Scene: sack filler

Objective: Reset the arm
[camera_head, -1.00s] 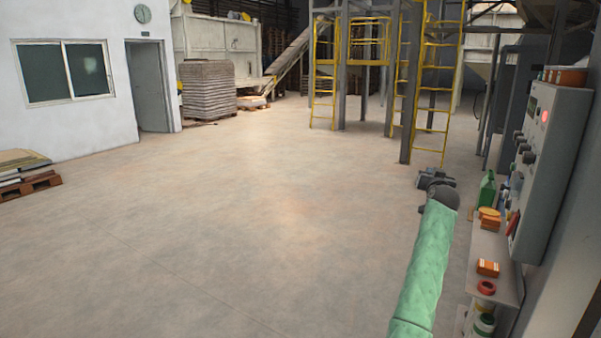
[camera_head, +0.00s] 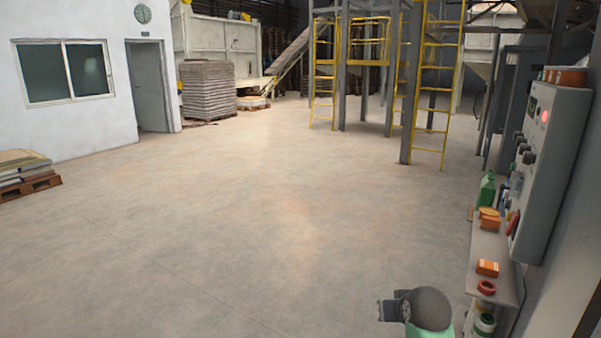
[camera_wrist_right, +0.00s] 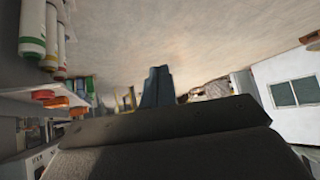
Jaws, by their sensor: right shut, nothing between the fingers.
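My right arm, in a green sleeve, comes in at the bottom right of the head view. Its dark right gripper (camera_head: 385,310) points left over bare floor, left of the shelf. The gripper also shows in the right wrist view (camera_wrist_right: 157,86), with its dark fingers together and nothing between them. A large dark wrist part fills the lower middle of that view. My left gripper is not in view.
A grey control panel (camera_head: 549,165) with knobs and a red light stands at the right. Below it, a shelf (camera_head: 492,252) holds orange boxes (camera_head: 487,268), a red ring (camera_head: 486,287) and a green container (camera_head: 487,189). Open floor (camera_head: 230,220) lies to the left.

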